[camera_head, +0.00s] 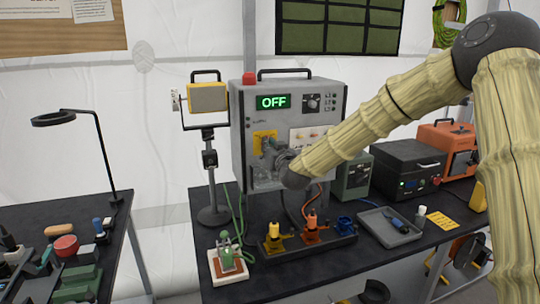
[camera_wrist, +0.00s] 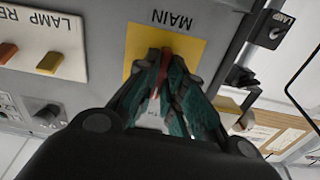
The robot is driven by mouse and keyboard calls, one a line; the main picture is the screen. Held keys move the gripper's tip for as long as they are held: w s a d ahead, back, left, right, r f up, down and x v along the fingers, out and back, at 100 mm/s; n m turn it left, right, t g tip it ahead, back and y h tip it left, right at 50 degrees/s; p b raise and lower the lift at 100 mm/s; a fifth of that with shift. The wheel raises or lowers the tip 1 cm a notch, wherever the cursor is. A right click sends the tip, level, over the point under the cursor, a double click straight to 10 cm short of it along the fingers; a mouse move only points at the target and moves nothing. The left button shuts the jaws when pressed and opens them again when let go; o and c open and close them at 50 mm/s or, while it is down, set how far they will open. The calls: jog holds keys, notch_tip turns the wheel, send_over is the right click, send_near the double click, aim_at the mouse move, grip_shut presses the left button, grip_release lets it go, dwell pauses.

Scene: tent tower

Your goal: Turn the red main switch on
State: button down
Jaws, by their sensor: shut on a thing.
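The grey control box (camera_head: 238,125) stands on the dark table with a green display reading OFF (camera_head: 273,101). The yellow MAIN plate (camera_head: 264,135) is on its front, at the lower left, and also shows in the wrist view (camera_wrist: 196,47). The red main switch (camera_wrist: 167,56) sits on this plate, between my fingertips. My gripper (camera_wrist: 166,70) is shut on the red switch. In the head view my gripper (camera_head: 270,152) is at the plate and hides the switch. The exact angle of the switch is hard to tell because the fingers cover most of it.
A work lamp (camera_head: 207,98) stands left of the box. A green clamp on a white base (camera_head: 228,262), a rack of coloured tools (camera_head: 307,238) and a grey tray (camera_head: 389,229) lie in front. A LAMP panel with orange switches (camera_wrist: 45,40) is close beside the MAIN plate.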

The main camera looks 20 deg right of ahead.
jog(key=shift+f+m+b, duration=0.1)
jog(key=shift+m+b, duration=2.8)
jog(key=shift+m, duration=1.1)
jog(key=c, duration=1.5)
grip_release()
jog(key=shift+d, duration=0.1)
jog(key=s, duration=1.2)
jog(key=shift+d, duration=0.2)
